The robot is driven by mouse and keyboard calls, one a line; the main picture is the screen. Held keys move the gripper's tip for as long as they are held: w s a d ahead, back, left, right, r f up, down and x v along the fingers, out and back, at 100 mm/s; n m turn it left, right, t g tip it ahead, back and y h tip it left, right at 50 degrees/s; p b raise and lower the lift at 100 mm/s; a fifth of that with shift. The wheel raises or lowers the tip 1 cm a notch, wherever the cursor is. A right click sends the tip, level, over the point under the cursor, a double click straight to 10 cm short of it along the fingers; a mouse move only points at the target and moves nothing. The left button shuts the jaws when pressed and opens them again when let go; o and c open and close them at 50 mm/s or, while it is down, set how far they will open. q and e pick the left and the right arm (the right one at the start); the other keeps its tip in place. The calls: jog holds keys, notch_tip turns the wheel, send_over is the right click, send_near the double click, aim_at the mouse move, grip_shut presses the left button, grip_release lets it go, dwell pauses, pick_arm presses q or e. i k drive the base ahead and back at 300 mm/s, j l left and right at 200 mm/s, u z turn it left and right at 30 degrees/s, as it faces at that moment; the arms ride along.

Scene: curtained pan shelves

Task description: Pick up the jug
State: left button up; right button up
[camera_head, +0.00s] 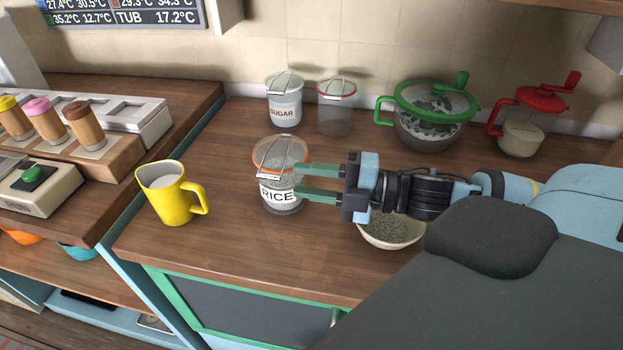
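The yellow jug (172,201) stands upright on the wooden counter at the left, its handle to the right. Its open top shows a pale inside. My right gripper (299,181) reaches in from the right with its two green fingers apart and pointing left. The fingertips overlap the right side of the rice jar (281,204); I cannot tell whether they touch it. The jug is further left, beyond the rice jar, clear of the gripper. My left gripper is out of view.
A bowl of grain (388,230) sits partly hidden under my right gripper. A sugar jar (284,112), an empty-looking jar (335,118), a green-lidded bowl (430,128) and a red-lidded container (521,137) line the back. The wooden counter (240,245) is clear in front of the rice jar.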

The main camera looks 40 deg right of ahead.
aim_at(165, 184)
jog(key=k+j, duration=0.8)
